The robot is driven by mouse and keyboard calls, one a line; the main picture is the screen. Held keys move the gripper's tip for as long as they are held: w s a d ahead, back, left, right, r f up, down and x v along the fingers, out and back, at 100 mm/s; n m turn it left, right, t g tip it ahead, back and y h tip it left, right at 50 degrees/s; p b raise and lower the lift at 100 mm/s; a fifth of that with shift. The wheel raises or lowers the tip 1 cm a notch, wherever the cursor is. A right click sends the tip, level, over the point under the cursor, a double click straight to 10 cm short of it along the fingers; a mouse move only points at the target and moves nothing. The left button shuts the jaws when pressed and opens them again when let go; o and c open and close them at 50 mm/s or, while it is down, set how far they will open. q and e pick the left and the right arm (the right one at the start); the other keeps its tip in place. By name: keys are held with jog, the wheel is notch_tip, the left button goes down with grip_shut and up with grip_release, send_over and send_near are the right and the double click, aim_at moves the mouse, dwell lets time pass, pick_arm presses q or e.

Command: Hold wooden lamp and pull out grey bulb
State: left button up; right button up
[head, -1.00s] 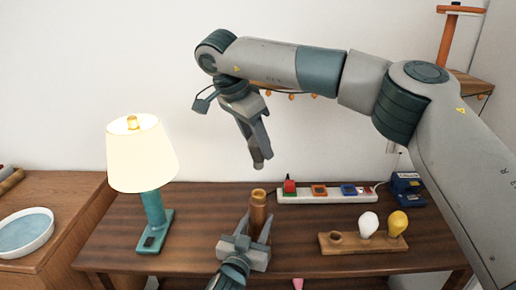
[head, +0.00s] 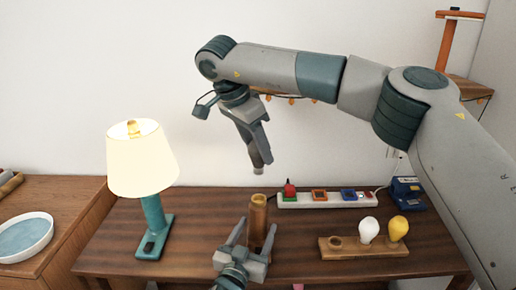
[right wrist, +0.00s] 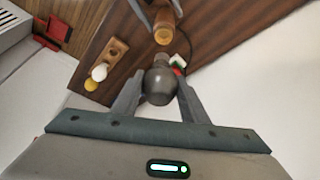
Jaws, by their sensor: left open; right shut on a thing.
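The wooden lamp (head: 258,222), a plain upright cylinder with an open socket at the top, stands on the dark table. My left gripper (head: 253,238) is open, with its fingers on either side of the lamp's lower body; I cannot tell if they touch it. My right gripper (head: 258,160) is above the lamp, shut on the grey bulb (right wrist: 158,84). The bulb is clear of the socket, with its base pointing toward the lamp. In the right wrist view the lamp (right wrist: 163,30) shows just beyond the bulb.
A lit teal lamp (head: 152,225) stands at the left. A wooden holder (head: 365,250) with a white bulb (head: 369,229) and a yellow bulb (head: 398,227) is at the right, its left hole empty. A power strip (head: 325,203) lies at the back.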

pick_arm(q)
jog(key=v, duration=1)
jog(key=shift+s, duration=0.15)
